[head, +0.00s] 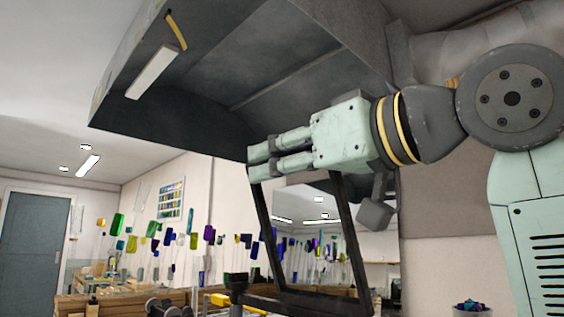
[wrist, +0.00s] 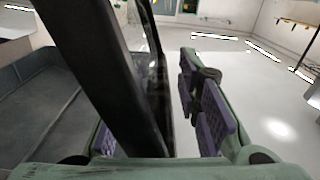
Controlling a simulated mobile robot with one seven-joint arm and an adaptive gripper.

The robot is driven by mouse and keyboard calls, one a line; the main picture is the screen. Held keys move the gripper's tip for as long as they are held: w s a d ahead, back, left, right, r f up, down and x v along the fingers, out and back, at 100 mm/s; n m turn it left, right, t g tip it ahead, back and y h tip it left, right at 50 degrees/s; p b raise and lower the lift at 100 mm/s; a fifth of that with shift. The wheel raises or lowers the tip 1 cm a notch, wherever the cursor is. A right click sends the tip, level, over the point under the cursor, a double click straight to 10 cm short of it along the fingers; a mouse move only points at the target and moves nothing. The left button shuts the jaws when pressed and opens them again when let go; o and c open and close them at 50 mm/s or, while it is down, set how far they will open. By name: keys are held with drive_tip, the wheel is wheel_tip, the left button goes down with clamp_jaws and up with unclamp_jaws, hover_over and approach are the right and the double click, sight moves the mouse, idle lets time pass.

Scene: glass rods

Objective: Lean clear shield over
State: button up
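The clear shield (head: 350,250) shows in the head view as a see-through pane in a dark frame, hanging below the grey hood, with its upper edge hidden by my gripper and arm. My gripper (head: 258,161) lies level across the upper part of this frame, its fingers pointing left. In the wrist view a dark frame bar (wrist: 100,75) slants past the left finger and partly covers it. The right finger with purple pads stands apart from the bar, so my gripper (wrist: 165,120) looks open. Contact with the bar cannot be told.
The big grey hood (head: 310,80) is close above my gripper. Behind the shield are colored glass pieces on rods (head: 160,235) and wooden benches. A grey door (head: 35,245) is at far left.

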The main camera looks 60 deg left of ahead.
drive_tip(key=shift+d, duration=0.1)
drive_tip(key=v, duration=1.2)
idle(0.5)
